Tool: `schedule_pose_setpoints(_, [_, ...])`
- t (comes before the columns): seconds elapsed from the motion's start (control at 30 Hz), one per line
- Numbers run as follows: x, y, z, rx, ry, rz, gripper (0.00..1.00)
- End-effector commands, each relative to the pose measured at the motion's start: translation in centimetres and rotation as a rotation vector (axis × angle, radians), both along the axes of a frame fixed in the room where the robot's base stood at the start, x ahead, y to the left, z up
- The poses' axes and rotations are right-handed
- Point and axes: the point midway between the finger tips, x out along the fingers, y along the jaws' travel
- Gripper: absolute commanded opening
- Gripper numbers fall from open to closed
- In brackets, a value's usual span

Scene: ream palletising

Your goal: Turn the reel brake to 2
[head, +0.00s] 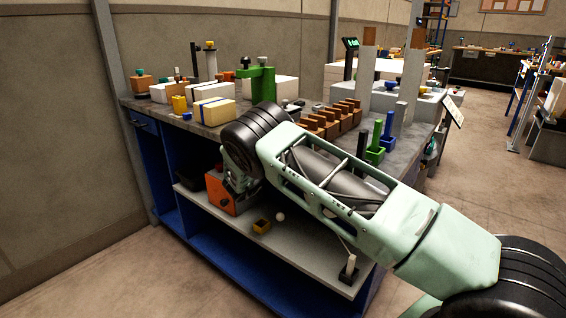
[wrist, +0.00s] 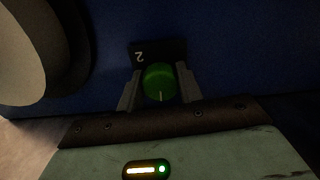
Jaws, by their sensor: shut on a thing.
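The reel brake is a round green knob (wrist: 158,82) in the wrist view, with a short pale mark on its lower part. A dark plate (wrist: 172,50) sits just above it, with an upside-down figure 2 (wrist: 139,57) above and left of the knob. The pale mark points down in the picture, away from the 2. My gripper (wrist: 158,73) has one finger on each side of the knob and is shut on it. In the head view my arm covers the knob and the gripper's fingers cannot be made out.
A pale round thing with a dark rim (wrist: 32,50) stands close at the left in the wrist view.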

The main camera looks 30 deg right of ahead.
Motion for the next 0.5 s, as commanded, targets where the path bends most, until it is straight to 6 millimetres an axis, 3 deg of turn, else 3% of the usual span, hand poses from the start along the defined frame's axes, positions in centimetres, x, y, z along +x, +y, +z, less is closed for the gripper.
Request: schedule_pose_setpoints(0.5, [0.01,0.01,-0.37,0.146,-0.399,-0.001,0.13])
